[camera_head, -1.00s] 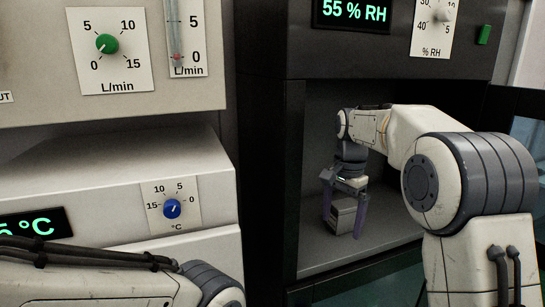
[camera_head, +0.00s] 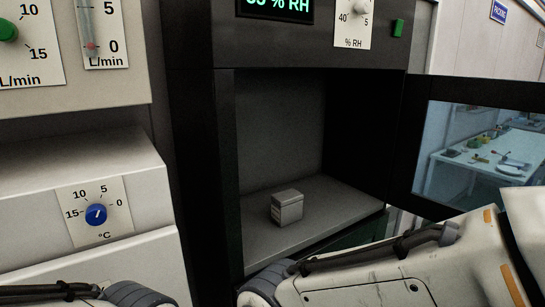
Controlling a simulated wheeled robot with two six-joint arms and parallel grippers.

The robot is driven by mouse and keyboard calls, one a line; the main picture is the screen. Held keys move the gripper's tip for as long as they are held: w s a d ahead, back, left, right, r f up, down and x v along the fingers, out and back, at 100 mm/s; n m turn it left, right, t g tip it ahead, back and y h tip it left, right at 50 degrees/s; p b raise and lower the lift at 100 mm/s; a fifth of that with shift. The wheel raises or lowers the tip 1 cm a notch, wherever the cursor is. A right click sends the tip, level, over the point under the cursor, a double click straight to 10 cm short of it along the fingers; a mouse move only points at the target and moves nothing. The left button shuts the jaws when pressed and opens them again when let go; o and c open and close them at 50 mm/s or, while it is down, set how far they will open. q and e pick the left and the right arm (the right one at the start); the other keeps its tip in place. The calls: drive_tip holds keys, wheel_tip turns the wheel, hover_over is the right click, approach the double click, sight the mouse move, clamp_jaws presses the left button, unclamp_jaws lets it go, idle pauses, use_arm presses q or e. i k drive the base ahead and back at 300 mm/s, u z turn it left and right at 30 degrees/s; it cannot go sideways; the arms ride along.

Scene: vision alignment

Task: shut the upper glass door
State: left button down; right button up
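The upper glass door (camera_head: 425,183) stands swung open to the right of the dark cabinet (camera_head: 224,170). It has a black frame and a clear pane (camera_head: 470,150). The compartment it belongs to is open at the front. A small grey box (camera_head: 287,207) stands on the compartment floor, apart from its walls. My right arm crosses the lower right of the view, in front of the door's lower part; its gripper is out of view. Part of my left arm shows at the bottom left; its gripper is out of view too.
A cream cabinet with a blue dial (camera_head: 96,214) and a panel with a green knob (camera_head: 8,30) stand close on the left. A humidity readout (camera_head: 276,6) and a green button (camera_head: 398,28) sit above the compartment. A table (camera_head: 465,165) with small items shows through the pane.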

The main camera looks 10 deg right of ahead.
sight(519, 95)
drive_tip(key=z, duration=2.85)
drive_tip(key=i, duration=5.05)
drive_tip(key=u, duration=4.55)
